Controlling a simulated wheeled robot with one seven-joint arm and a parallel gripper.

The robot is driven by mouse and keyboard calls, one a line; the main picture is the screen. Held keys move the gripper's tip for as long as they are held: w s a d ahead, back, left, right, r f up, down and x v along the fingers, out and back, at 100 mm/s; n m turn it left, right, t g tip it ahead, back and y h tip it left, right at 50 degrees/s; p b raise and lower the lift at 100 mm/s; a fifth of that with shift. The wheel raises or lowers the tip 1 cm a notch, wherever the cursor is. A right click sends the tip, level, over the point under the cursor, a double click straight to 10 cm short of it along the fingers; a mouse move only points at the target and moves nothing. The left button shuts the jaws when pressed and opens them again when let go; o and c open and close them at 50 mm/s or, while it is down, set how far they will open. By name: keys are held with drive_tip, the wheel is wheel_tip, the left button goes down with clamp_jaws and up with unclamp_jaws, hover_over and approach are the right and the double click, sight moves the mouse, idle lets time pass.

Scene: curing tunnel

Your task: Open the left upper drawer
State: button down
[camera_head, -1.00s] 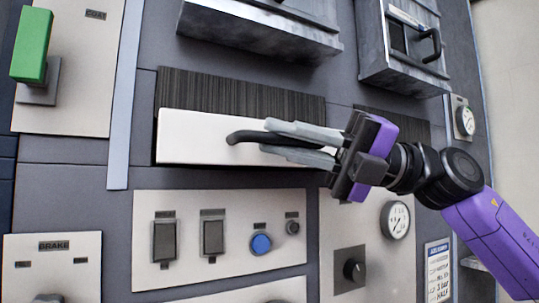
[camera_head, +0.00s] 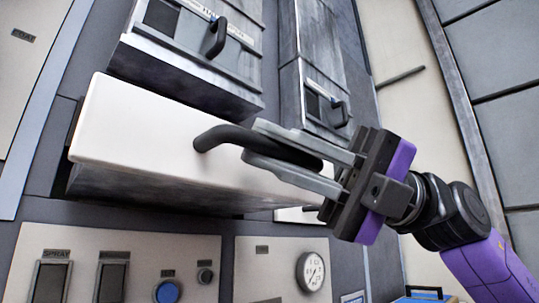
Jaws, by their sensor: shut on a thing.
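The drawer (camera_head: 140,125) with a plain white front stands out from the dark cabinet face, left of centre. Its grey side or underside shows below the front. A black curved handle (camera_head: 215,137) sticks out from the right part of the front. My gripper (camera_head: 250,142) comes in from the right, with its two grey fingers shut on the handle, one above it and one below. The fingers and the purple and black gripper body hide part of the handle and the drawer's right end.
Two grey metal boxes with dark handles, a left one (camera_head: 190,60) and a right one (camera_head: 318,85), jut out above the drawer. Below are a panel with black switches and a blue button (camera_head: 168,292), and a round gauge (camera_head: 311,271). A pale wall stands to the right.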

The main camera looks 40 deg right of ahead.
drive_tip(key=c, duration=1.7)
unclamp_jaws()
drive_tip(key=shift+b+v, duration=0.65)
drive_tip(key=shift+v, duration=3.3)
drive_tip(key=shift+f, duration=0.1)
